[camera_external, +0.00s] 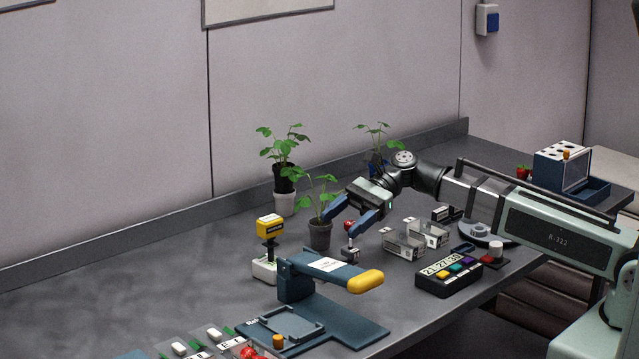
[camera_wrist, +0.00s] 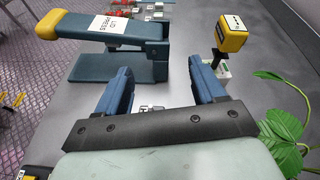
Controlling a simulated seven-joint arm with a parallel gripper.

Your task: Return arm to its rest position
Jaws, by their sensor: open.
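My gripper (camera_external: 340,226) has two blue fingers spread apart, reaching down and left above the bench, close to a potted plant (camera_external: 319,234). In the wrist view my gripper (camera_wrist: 161,74) is open, with bare grey bench between the fingertips. In the wrist view a small pale object (camera_wrist: 152,108) shows low between the fingers, partly hidden by the gripper body.
The lid press (camera_external: 330,270) with a yellow handle stands in front. A yellow-headed device (camera_external: 270,227) is left. More potted plants (camera_external: 284,180) stand behind. Clear boxes (camera_external: 403,243) and a button panel (camera_external: 448,277) lie under my forearm. The left bench is clear.

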